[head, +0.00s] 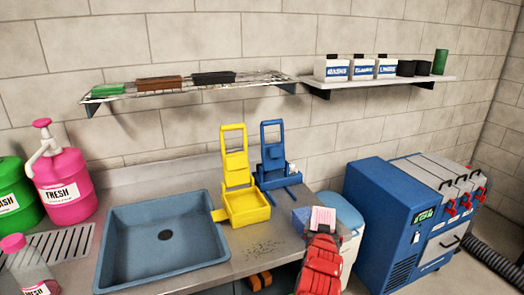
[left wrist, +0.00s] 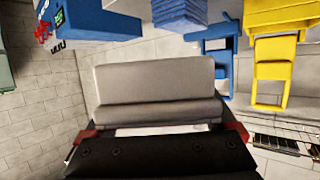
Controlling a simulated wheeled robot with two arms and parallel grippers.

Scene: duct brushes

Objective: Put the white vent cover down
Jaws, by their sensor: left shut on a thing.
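The white vent cover (left wrist: 155,80) is between the red fingertips of my left gripper (left wrist: 160,132) in the left wrist view, looking grey-white there. In the head view, my red left gripper (head: 321,240) is at the lower right of the counter, with a pale, pink-striped piece (head: 323,218) at its tip, seemingly the cover. The gripper is shut on the cover, which overlaps the blue block (head: 301,218) in the picture. I cannot tell whether the cover touches anything below. My right gripper is not in view.
A yellow stand (head: 245,205) and a blue stand (head: 274,158) are at the counter's back, beside a sink (head: 160,240). A blue machine (head: 375,215) stands at right. The left wall shelf (head: 115,92) holds several blocks; the right shelf (head: 400,82) holds bottles.

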